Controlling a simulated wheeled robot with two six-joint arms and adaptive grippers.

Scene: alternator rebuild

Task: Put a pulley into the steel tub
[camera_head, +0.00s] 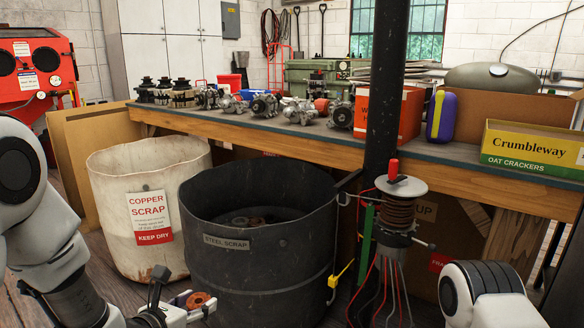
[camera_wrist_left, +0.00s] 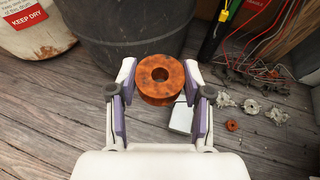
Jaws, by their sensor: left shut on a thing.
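The pulley is a rusty orange-brown ring with a centre hole, and it shows in the left wrist view (camera_wrist_left: 160,92) and low in the head view (camera_head: 199,300). My left gripper (camera_wrist_left: 160,80) is shut on it, a finger at each side. The steel tub (camera_head: 255,265) is dark grey and labelled "STEEL SCRAP", with a few rusty round parts (camera_head: 243,219) inside. The held pulley is outside the tub, in front of its lower left side. The tub's dark wall also shows in the left wrist view (camera_wrist_left: 135,40). My right gripper is out of view.
A white "COPPER SCRAP" tub (camera_head: 115,190) stands left of the steel tub. A workbench (camera_head: 300,143) with several alternator parts is behind. A post with a coil unit (camera_head: 400,200) stands on the right. Several metal parts (camera_wrist_left: 252,106) lie on the floor.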

